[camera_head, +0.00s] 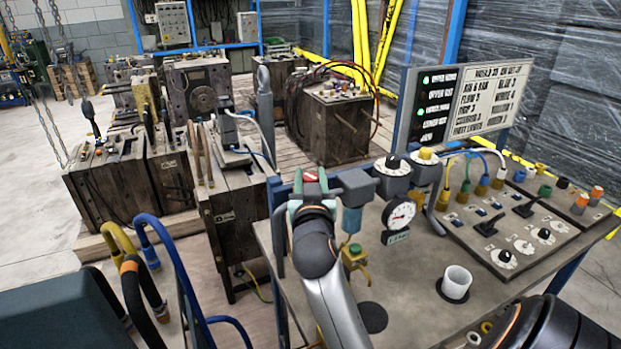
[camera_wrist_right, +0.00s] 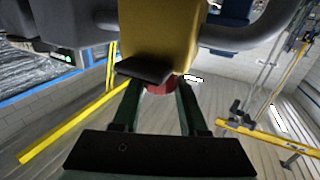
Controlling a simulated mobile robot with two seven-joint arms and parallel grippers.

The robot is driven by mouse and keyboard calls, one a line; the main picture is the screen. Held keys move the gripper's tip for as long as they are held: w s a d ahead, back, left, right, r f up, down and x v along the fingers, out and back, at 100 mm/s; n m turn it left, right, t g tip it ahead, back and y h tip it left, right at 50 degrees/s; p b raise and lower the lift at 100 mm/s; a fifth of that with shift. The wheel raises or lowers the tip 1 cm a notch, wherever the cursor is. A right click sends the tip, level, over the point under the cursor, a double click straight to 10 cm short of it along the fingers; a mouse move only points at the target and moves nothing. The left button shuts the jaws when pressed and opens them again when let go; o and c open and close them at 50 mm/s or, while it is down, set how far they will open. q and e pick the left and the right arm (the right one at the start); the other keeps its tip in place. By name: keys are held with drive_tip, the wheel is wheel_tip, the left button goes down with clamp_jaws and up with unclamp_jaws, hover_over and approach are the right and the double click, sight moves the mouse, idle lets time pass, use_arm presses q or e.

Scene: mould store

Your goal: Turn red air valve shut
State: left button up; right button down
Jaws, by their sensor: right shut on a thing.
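The red air valve handle (camera_head: 310,177) shows as a small red patch at the left rear edge of the grey bench. My right gripper (camera_head: 309,185) is at it, with its green fingers on either side and shut on it. In the right wrist view the red handle (camera_wrist_right: 160,87) lies between the fingertips, below a yellow block (camera_wrist_right: 170,40) and a dark tab (camera_wrist_right: 145,70). The fingers hide much of the handle, so its exact angle cannot be told. My left gripper is not in view.
A blue-grey air unit (camera_head: 356,187) stands close right of the gripper, with a pressure gauge (camera_head: 399,215) beyond. A white cup (camera_head: 456,283) and a switch panel (camera_head: 520,220) occupy the bench's right. Blue hoses (camera_head: 180,268) stand at left. Wooden-looking mould blocks (camera_head: 235,205) stand behind.

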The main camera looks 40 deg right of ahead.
drive_tip(key=shift+c, duration=2.2)
unclamp_jaws()
